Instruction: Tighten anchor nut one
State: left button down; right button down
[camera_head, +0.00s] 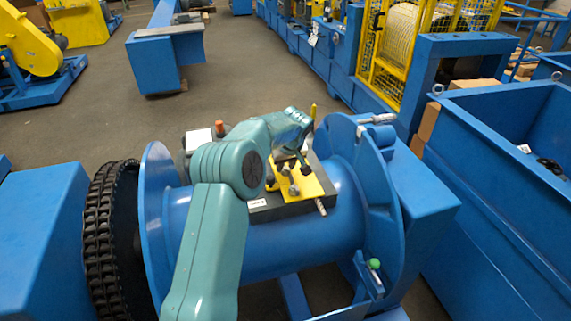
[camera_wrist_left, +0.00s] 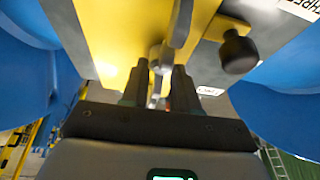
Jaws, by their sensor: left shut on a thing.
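A yellow plate (camera_head: 312,188) lies on a dark grey block on top of the blue drum (camera_head: 262,245). Several bolt or nut heads (camera_head: 293,190) stand on it. My left arm reaches over the drum from the lower left, and its gripper is mostly hidden by the wrist in the head view. In the left wrist view my left gripper (camera_wrist_left: 160,88) is shut on a small grey metal piece (camera_wrist_left: 155,77) close to the yellow plate (camera_wrist_left: 105,40). A grey bar (camera_wrist_left: 181,22) runs just beyond the fingertips. A dark round knob (camera_wrist_left: 238,52) is to the right. I cannot tell which nut is anchor nut one.
The drum has blue flanges (camera_head: 384,200) and a black chain (camera_head: 103,240) at its left. A green-tipped handle (camera_head: 374,264) is low on the right flange. A blue bin (camera_head: 480,130) stands at the right. Open grey floor (camera_head: 95,115) lies behind the drum.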

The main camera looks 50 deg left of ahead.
pick_arm(q)
jog(key=m+t, duration=0.1)
jog(key=m, duration=0.2)
jog(key=shift+r, duration=0.1)
jog(key=m+h+p, duration=0.1)
jog(key=m, duration=0.2)
jog(key=m+t+h+p, duration=0.1)
jog(key=m, duration=0.2)
jog(key=shift+m+t, duration=0.3)
jog(key=m+h, duration=0.2)
jog(key=m, duration=0.3)
jog(key=shift+p, duration=0.4)
jog(key=shift+m+h+p, duration=0.4)
jog(key=shift+m+h, duration=0.4)
jog(key=shift+m, duration=1)
jog(key=c, duration=1.2)
grip_release()
